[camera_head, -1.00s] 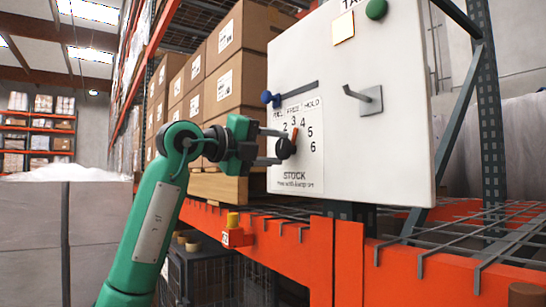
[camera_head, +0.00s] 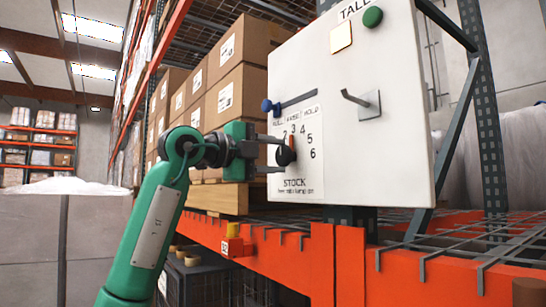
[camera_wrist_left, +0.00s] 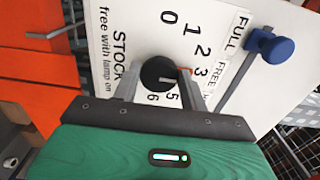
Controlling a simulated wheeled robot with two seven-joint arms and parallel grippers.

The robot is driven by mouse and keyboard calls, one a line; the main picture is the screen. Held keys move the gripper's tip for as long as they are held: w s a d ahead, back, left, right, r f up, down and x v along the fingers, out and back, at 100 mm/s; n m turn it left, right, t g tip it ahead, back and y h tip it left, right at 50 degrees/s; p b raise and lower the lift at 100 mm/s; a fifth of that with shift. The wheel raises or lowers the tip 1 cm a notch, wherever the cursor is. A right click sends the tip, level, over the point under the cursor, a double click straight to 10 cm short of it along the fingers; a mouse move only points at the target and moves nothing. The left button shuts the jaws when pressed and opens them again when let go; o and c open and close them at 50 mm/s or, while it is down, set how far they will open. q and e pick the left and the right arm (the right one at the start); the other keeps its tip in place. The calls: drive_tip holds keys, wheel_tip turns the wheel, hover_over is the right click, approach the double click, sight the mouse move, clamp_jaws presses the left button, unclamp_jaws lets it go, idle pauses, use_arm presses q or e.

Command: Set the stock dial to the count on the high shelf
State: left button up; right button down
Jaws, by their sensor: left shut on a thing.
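The stock dial is a black knob (camera_head: 283,156) with a red pointer, low on the left of a white panel (camera_head: 400,150). Its pointer stands almost upright, close to the 3. My left gripper (camera_head: 278,157) is shut on the knob, one finger on each side. The wrist view shows the knob (camera_wrist_left: 158,74) between the fingers, with the red pointer tip toward the 3; the 4 is hidden there. In the head view the gripper hides the low numbers. Mesh of a high shelf (camera_head: 275,12) shows at the top; I see no stock on it. My right gripper is not in view.
A blue-knobbed lever (camera_head: 267,105) sits just above the dial, near FULL, FREE and HOLD labels. A grey peg (camera_head: 356,98), a pale yellow square (camera_head: 341,37) and a green round part (camera_head: 372,16) are on the panel. Cartons (camera_head: 241,92) stand behind; an orange beam (camera_head: 290,268) runs below.

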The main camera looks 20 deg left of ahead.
use_arm(q)
drive_tip(key=o, duration=0.9)
drive_tip(key=shift+o, duration=0.2)
drive_tip(key=shift+s+a, duration=0.2)
drive_tip(key=b+v, duration=0.5)
drive_tip(key=v, duration=0.8)
drive_tip(key=shift+a, duration=0.1)
